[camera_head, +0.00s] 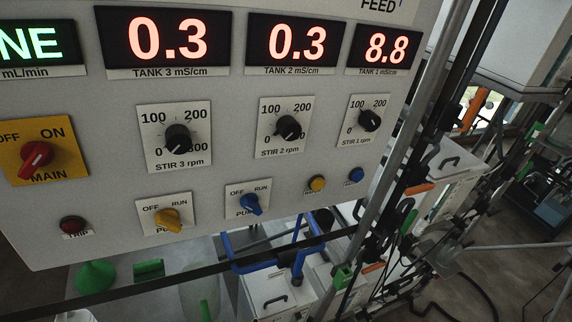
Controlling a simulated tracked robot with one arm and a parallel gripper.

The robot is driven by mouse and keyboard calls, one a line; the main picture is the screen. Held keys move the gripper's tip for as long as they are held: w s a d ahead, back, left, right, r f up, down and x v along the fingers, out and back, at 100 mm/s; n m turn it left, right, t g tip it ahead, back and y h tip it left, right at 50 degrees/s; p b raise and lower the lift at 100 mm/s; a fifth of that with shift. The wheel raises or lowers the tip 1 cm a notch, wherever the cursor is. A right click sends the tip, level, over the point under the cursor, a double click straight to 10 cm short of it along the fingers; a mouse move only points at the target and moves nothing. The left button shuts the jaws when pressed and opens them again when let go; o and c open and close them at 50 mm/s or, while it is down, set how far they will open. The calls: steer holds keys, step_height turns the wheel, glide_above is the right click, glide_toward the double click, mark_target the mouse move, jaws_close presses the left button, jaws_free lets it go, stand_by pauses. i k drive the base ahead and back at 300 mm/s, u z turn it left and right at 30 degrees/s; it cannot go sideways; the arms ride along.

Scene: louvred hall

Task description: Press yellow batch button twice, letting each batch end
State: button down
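The yellow button (317,184) is a small round button low on the right side of a pale control panel (225,110). A small label plate under it is too blurred to read with certainty. A similar blue button (355,175) sits just to its right. Nothing touches the yellow button in this view. My gripper does not show.
Displays above read 0.3 (168,38), 0.3 (297,40) and 8.8 (387,48). A yellow knob (167,219), a blue knob (250,204) and a red MAIN switch (36,156) are left of the button. A metal post (408,130) and cables stand right of the panel.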

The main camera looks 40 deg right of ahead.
mark_target(317, 184)
steer(key=u, duration=0.95)
steer(key=k, duration=1.5)
steer(key=z, duration=0.9)
steer(key=i, duration=1.05)
steer(key=u, duration=0.05)
